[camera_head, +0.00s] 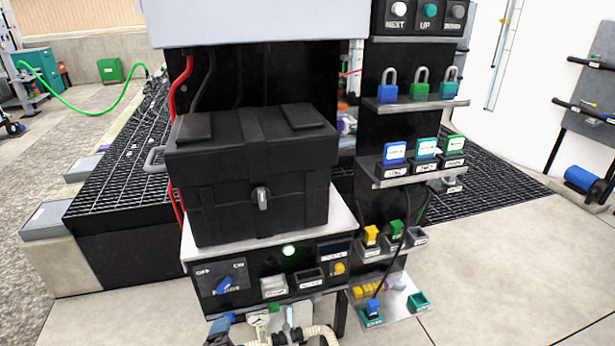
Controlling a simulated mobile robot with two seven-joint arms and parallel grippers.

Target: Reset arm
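Neither of my grippers shows in the head view, and no part of my arms can be made out. A black lidded tote (250,185) sits closed on a pale stand, with a grey latch on its front. Below it is a black control panel (215,304) with a blue rotary knob (225,285) between OFF and ON labels.
To the right, shelves hold padlocks (420,90), labelled tags (426,147) and small coloured blocks (371,235). A gauge and hoses (262,322) crowd the bottom edge. Black grating (120,160) lies left. Open floor (500,270) is at the right.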

